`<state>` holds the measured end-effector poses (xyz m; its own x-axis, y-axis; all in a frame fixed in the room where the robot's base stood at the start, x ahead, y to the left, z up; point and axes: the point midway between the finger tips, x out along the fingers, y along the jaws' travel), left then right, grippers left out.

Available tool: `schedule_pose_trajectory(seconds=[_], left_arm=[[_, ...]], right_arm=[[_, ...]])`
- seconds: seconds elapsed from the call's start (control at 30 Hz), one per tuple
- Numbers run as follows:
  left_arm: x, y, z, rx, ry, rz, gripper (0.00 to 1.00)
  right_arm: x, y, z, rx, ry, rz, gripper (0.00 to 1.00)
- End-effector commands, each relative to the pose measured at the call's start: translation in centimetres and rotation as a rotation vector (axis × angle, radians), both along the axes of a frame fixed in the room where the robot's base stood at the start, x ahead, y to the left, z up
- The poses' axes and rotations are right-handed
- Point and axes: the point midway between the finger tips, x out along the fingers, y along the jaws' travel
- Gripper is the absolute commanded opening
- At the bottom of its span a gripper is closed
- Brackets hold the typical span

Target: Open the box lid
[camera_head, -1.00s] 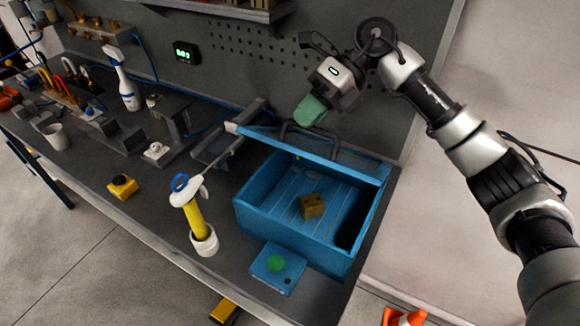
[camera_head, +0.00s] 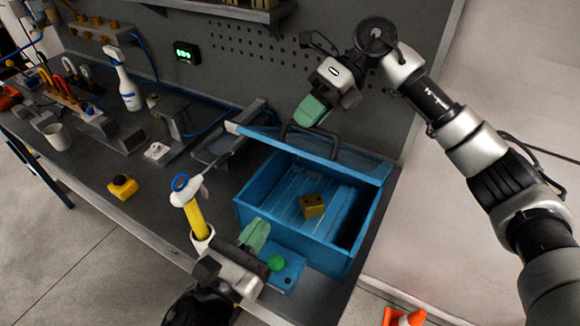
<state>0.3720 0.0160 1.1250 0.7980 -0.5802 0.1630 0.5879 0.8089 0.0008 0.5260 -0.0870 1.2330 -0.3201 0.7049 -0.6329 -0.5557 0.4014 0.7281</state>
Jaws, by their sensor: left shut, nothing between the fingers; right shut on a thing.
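The blue box (camera_head: 290,232) stands on the bench with its blue lid (camera_head: 350,170) raised at the back, seen nearly edge-on. A dark handle (camera_head: 283,132) sits on the lid. My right gripper (camera_head: 309,112) is shut at the handle; its exact contact is partly hidden. A brown-yellow block (camera_head: 312,206) lies inside the box. My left gripper (camera_head: 256,235) is shut and empty, low in front of the box, beside the green button (camera_head: 276,263) on a small blue panel (camera_head: 292,276). I cannot tell whether it touches the button.
A yellow-handled tool (camera_head: 195,217) stands in a white holder just left of my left gripper. A yellow button box (camera_head: 123,187), a spray bottle (camera_head: 127,88) and a white cup (camera_head: 57,136) are further left. A pegboard wall stands behind. A cone (camera_head: 405,318) is on the floor.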

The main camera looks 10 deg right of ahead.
Motion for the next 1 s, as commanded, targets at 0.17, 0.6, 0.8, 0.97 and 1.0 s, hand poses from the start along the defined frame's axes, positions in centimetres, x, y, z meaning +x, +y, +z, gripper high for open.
schedule_pose_trajectory(seconds=[0.17,0.6,0.8,0.97,1.0], left_arm=[[2.9,-2.1,0.8,-0.003,-0.006,-0.001,0.0],[8.3,-5.9,3.8,-0.001,-0.002,0.0,0.0],[8.8,-6.3,4.7,0.001,0.002,0.001,0.0],[8.8,-6.3,4.7,0.002,0.003,0.001,0.0],[8.8,-6.3,4.7,0.002,0.003,0.001,0.0]], right_arm=[[0.0,0.0,0.0,0.0,0.0,0.0,0.0],[0.0,0.0,0.0,0.0,0.0,0.0,0.0],[0.0,0.0,0.0,0.0,0.0,0.0,0.0],[0.0,0.0,0.0,0.0,0.0,0.0,0.0],[0.0,0.0,0.0,0.0,0.0,0.0,0.0]])
